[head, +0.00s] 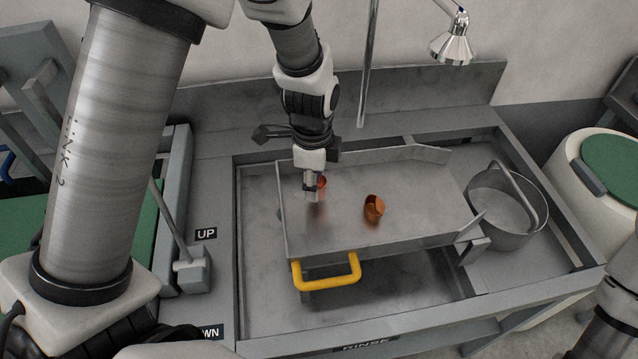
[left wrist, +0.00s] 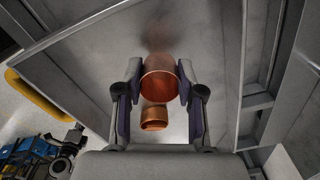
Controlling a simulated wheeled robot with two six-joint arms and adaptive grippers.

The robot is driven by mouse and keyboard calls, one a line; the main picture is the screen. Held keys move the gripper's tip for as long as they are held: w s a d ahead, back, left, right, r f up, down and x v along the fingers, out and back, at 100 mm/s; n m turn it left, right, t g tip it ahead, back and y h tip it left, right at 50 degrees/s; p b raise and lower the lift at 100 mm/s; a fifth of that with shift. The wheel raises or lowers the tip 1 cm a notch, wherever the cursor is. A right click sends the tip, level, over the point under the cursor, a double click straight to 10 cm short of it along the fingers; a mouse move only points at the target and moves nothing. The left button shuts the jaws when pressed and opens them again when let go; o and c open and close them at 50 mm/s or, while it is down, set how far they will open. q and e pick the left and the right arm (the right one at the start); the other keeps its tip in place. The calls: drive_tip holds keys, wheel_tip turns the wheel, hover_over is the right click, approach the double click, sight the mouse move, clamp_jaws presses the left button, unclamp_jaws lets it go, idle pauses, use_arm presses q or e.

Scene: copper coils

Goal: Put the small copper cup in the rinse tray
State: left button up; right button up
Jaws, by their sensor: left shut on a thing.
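A grey metal tray (head: 425,180) with a yellow handle lies over a sunken basin whose front edge is marked RINSE. My left gripper (head: 313,192) points down over the tray's left part, shut on a copper cup (head: 322,186). In the left wrist view that held cup (left wrist: 160,80) sits between the two fingers (left wrist: 160,95). Whether its base touches the tray is hidden. Another copper cup (head: 374,208) stands apart, to its right in the tray; it also shows in the left wrist view (left wrist: 154,118). I cannot tell which cup is smaller. My right gripper is out of view.
A grey pot (head: 508,212) with a raised handle stands at the tray's right end. The yellow handle (head: 327,272) sticks out in front. A shower head (head: 452,48) hangs at the back. A lever (head: 190,268) between UP and DOWN labels stands left.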

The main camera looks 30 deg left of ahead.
sight(319, 185)
use_arm(q)
drive_tip(key=w+f, duration=0.1)
drive_tip(key=f, duration=0.1)
drive_tip(key=shift+w+f, duration=0.4)
drive_tip(key=shift+c, duration=0.5)
drive_tip(key=shift+s+r, duration=0.25)
drive_tip(key=shift+s, duration=0.35)
drive_tip(key=shift+f, duration=0.2)
drive_tip(key=o, duration=1.2)
drive_tip(key=shift+w+f, duration=0.15)
drive_tip(key=shift+w, duration=0.3)
drive_tip(key=shift+c, duration=0.2)
drive_tip(key=shift+s, duration=0.2)
drive_tip(key=shift+r, duration=0.45)
drive_tip(key=shift+w+r, duration=0.1)
drive_tip(key=shift+r, duration=0.25)
wheel_tip(319, 185, up, 11)
drive_tip(key=b, duration=0.1)
